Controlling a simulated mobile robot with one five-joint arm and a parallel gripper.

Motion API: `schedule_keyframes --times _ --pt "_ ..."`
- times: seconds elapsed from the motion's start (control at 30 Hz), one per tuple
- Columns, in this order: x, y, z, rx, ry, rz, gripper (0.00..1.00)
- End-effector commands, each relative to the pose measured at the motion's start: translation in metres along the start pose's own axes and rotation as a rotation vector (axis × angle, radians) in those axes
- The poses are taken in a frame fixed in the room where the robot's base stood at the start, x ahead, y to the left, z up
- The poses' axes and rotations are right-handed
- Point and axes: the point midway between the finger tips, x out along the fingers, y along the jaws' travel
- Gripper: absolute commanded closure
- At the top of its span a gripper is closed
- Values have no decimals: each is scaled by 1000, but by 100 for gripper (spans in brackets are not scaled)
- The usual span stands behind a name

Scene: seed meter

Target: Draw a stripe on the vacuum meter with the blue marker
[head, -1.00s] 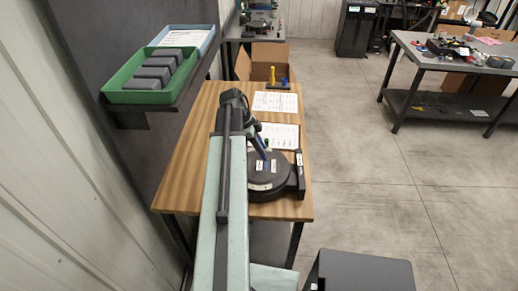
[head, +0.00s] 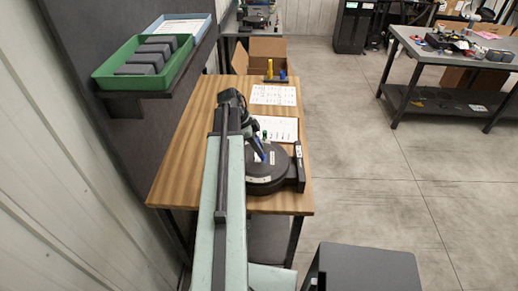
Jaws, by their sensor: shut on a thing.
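The vacuum meter (head: 266,181) is a black round disc with white labels and a black block at its right side. It lies on the wooden table, to the right of my pale green arm. My gripper (head: 256,147) is over the far left part of the disc. It is shut on the blue marker (head: 261,153), which is tilted with its lower end over the disc's top. I cannot tell whether the tip touches the disc, and no stripe can be made out.
Printed sheets (head: 274,95) lie on the wooden table (head: 190,150). A small stand with yellow and blue upright pieces (head: 270,69) is at the far edge, before a cardboard box (head: 263,48). A green tray (head: 120,80) with grey blocks sits on the left shelf.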

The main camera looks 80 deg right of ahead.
Motion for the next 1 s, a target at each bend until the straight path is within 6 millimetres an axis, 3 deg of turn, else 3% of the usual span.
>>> schedule_keyframes --times 1.0 --pt "8 0 2 2 0 1 100"
